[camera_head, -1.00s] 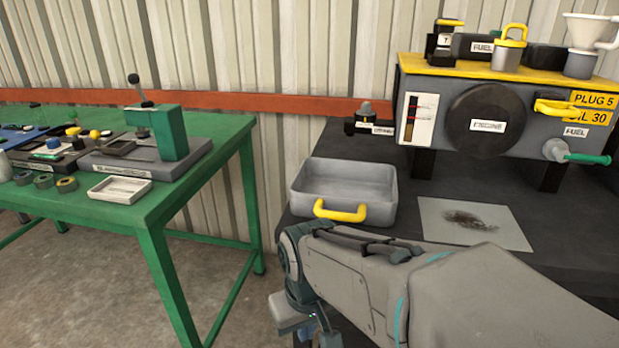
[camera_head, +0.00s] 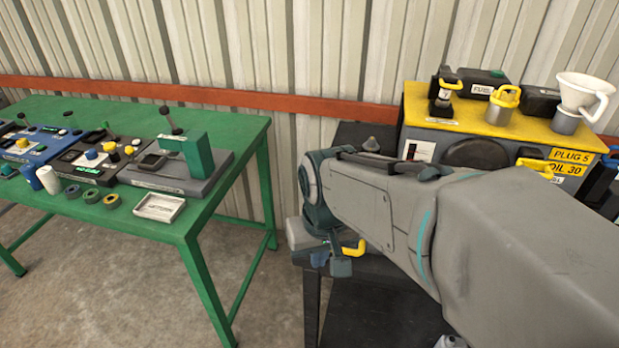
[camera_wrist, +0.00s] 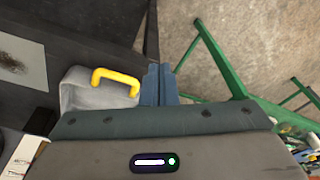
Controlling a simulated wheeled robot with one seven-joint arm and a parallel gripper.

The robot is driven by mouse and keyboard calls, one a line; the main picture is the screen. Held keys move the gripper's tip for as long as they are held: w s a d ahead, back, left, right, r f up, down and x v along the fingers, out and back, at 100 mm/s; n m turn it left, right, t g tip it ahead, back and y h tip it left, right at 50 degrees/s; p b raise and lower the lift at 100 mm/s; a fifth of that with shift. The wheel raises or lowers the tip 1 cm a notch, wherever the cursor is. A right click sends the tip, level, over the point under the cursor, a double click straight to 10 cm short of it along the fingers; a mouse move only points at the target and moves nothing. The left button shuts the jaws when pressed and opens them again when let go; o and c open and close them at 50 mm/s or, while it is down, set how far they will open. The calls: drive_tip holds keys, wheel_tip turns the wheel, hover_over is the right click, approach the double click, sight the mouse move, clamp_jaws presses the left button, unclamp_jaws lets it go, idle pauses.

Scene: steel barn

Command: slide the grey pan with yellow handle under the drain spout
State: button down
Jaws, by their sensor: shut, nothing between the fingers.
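The grey pan (camera_head: 299,234) with its yellow handle (camera_head: 353,248) is on the black bench, mostly hidden behind my arm in the head view. In the wrist view the pan (camera_wrist: 85,98) is left of my gripper (camera_wrist: 161,72), its handle (camera_wrist: 118,79) toward the fingers. My gripper (camera_head: 335,262) is shut and empty, beside the handle with what looks like a small gap; exact depth is hard to tell. The drain spout is hidden behind my arm; only the upper part of the grey engine unit (camera_head: 419,148) with a yellow top shows.
A stained sheet (camera_wrist: 14,64) lies on the black bench (camera_head: 380,310) in the wrist view. A green table (camera_head: 210,205) with several tools stands to the left, with a floor gap between. A white funnel (camera_head: 583,92) and yellow-handled can (camera_head: 502,108) stand on the unit.

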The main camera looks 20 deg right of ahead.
wheel_tip(320, 180, up, 3)
drive_tip(key=w+d+m+p, duration=0.1)
drive_tip(key=w+d, duration=0.1)
drive_tip(key=m+g, duration=0.2)
drive_tip(key=m, duration=0.3)
approach(363, 246)
drive_tip(key=w+a, duration=0.3)
drive_tip(key=f, duration=1)
drive_tip(key=shift+a+f, duration=0.25)
